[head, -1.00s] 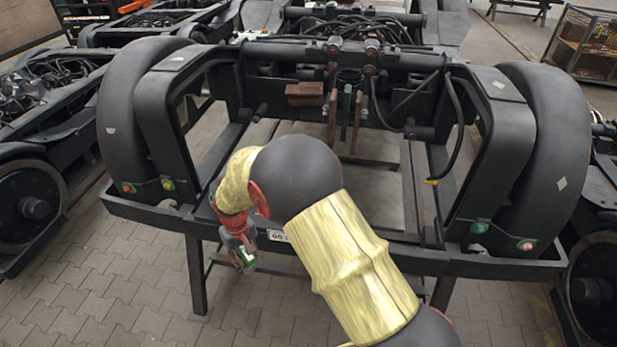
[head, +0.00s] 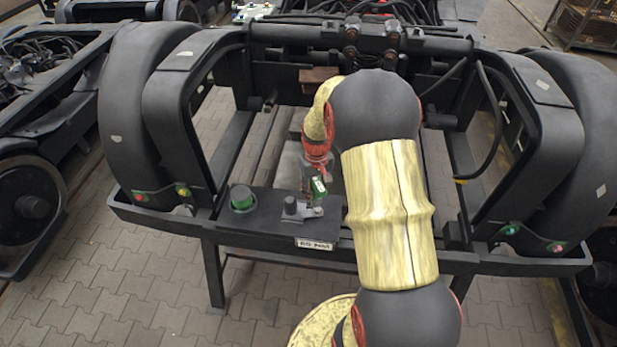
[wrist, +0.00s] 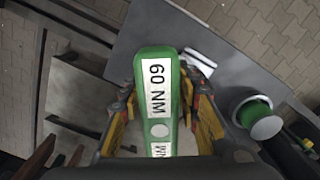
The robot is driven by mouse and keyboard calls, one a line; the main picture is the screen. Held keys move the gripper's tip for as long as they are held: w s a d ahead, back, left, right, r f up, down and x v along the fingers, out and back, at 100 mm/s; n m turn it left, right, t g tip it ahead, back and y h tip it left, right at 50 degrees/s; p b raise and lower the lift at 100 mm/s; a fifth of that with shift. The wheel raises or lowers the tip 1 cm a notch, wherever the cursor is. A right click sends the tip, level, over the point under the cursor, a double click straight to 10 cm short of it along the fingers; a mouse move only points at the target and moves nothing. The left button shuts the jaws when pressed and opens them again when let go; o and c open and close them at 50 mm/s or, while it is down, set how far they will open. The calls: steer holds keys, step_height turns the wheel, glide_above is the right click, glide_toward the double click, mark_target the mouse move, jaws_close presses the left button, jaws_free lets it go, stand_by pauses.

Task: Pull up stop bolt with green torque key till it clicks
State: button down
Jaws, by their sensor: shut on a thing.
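My gripper (head: 314,180) is shut on the green torque key (head: 319,186). In the wrist view, the key (wrist: 155,75) lies between the yellow finger pads of my gripper (wrist: 165,115); its white label reads "60 NM". In the head view, the key is above the right part of a dark plate on the frame's front beam. A grey fitting with a dark round top (head: 292,206), possibly the stop bolt, stands on this plate, just left of and below the key. I cannot tell whether key and fitting touch. The key's working end is hidden.
A green round part (head: 242,198) stands at the plate's left; it also shows in the wrist view (wrist: 255,112). A white label (head: 314,244) is on the front beam. Black curved covers (head: 140,110) flank the frame. A black hose (head: 492,125) hangs at right.

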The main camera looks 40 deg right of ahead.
mark_target(318, 209)
steer(key=shift+s+d+r, duration=0.1)
steer(key=shift+d+r, duration=0.2)
steer(key=shift+d, duration=0.3)
steer(key=shift+s+a, duration=0.1)
steer(key=shift+s+f, duration=0.1)
steer(key=shift+f, duration=0.25)
steer(key=shift+f+b, duration=1.7)
steer(key=shift+f, duration=1.35)
steer(key=shift+m, duration=1.1)
